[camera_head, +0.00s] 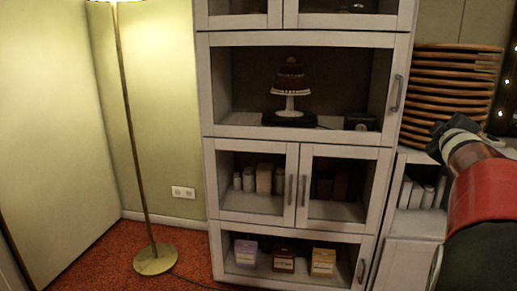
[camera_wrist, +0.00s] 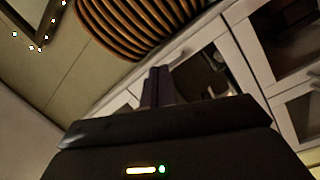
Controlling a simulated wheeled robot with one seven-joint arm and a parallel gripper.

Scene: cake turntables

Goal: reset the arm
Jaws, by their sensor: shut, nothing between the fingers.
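My gripper (camera_wrist: 158,72) shows in the wrist view with its two dark fingers together, shut and empty. It points toward a pale cabinet and a stack of round wooden boards. In the head view my arm comes in at the right edge, in front of the low cabinet. The fingertips are hard to make out there. A chocolate cake (camera_head: 290,76) sits on a white stand (camera_head: 291,93), which rests on a dark round turntable (camera_head: 289,119) in the cabinet's middle compartment. My gripper is well to the right of it.
The tall white cabinet (camera_head: 207,134) holds jars and three small boxes on lower shelves. The stack of wooden boards (camera_head: 452,80) stands close behind my arm. A floor lamp (camera_head: 130,130) stands at left. The red carpet (camera_head: 105,262) is clear in front.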

